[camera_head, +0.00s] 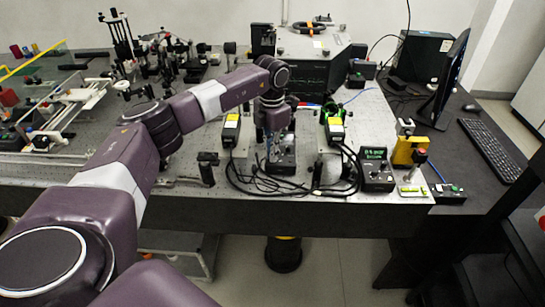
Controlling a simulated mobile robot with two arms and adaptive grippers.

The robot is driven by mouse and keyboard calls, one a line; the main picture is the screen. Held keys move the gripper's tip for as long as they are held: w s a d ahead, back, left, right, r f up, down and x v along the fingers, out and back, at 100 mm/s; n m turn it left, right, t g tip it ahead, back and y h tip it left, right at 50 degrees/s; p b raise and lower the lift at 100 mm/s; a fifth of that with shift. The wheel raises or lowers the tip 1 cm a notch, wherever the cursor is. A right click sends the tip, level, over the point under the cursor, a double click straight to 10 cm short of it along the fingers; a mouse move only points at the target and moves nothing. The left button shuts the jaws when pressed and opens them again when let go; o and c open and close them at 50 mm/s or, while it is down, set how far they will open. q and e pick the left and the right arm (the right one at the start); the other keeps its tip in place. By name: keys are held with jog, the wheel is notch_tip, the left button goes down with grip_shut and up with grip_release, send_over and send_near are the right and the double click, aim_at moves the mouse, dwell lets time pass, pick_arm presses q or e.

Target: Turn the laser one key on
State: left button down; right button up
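My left arm reaches in from the lower left. Its gripper (276,140) points down over a dark control box (282,165) at the middle of the bench. The fingers are small and dark against the box, so I cannot tell whether they are open or touch it. The key is not discernible; the gripper partly covers the box. A laser head with a yellow label (231,126) stands left of the gripper, and another (335,128) stands to its right. A second control box (376,168) with a lit green display stands further right. My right gripper is not in view.
Black cables (325,188) loop on the bench in front of the control boxes. A yellow device (408,150) stands at the right. A monitor (452,80) and a keyboard (490,150) are on the dark desk at right. Optical mounts (170,60) crowd the back left.

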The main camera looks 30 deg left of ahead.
pick_arm(q)
jog(key=m+b, duration=0.1)
jog(key=m, duration=0.3)
jog(key=shift+w+a+b, duration=0.15)
jog(key=shift+a+b, duration=0.05)
jog(key=shift+b, duration=0.15)
jog(key=shift+w+a+r+m+b, duration=0.1)
jog(key=shift+m+b, duration=0.35)
jog(key=shift+m, duration=1.45)
jog(key=c, duration=2.2)
grip_release()
jog(key=shift+o, duration=0.2)
notch_tip(320, 180, up, 12)
